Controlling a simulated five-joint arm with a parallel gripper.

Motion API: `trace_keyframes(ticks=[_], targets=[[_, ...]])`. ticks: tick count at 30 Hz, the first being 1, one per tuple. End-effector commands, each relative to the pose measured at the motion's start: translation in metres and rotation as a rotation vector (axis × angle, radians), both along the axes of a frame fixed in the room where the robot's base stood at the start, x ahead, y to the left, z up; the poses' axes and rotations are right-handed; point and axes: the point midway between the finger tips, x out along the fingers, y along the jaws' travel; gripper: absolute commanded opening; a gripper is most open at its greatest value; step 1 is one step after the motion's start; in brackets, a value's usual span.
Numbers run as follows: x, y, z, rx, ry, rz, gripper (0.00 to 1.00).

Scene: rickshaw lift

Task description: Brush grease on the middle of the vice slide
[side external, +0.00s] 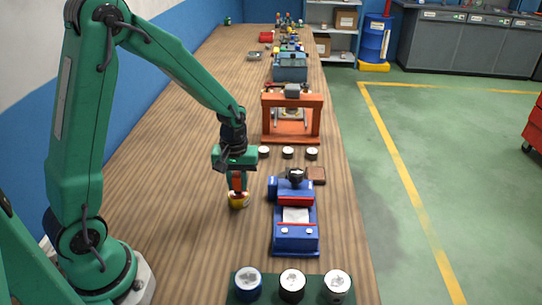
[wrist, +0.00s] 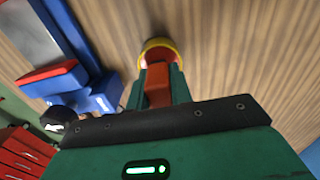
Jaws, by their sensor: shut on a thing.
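The blue vice (side external: 295,238) with red jaw faces stands on the bench, to the right of my gripper. Its pale flat slide (side external: 296,215) lies bare between the jaws and also shows at the upper left of the wrist view (wrist: 27,38). My gripper (side external: 237,186) points down and is shut on an orange-red handle (wrist: 158,88), which appears to be the brush. A yellow pot (side external: 239,202) is directly below the fingers, and its rim (wrist: 160,43) shows beyond them in the wrist view. The brush's lower end is hidden by the fingers and the pot.
Three tins (side external: 292,284) stand on a dark green mat at the near end. Small white-topped tins (side external: 288,153) and an orange press frame (side external: 291,118) stand behind the vice. A brown block (side external: 316,175) is beside it. Bench left of the pot is clear.

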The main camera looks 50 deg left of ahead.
Motion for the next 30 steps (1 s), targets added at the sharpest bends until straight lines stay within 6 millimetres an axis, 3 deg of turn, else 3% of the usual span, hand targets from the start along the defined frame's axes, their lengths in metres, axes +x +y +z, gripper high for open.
trace_keyframes(ticks=[30], targets=[[-0.0001, 0.0000, -0.0076, 0.000, 0.001, 0.000, 0.00]])
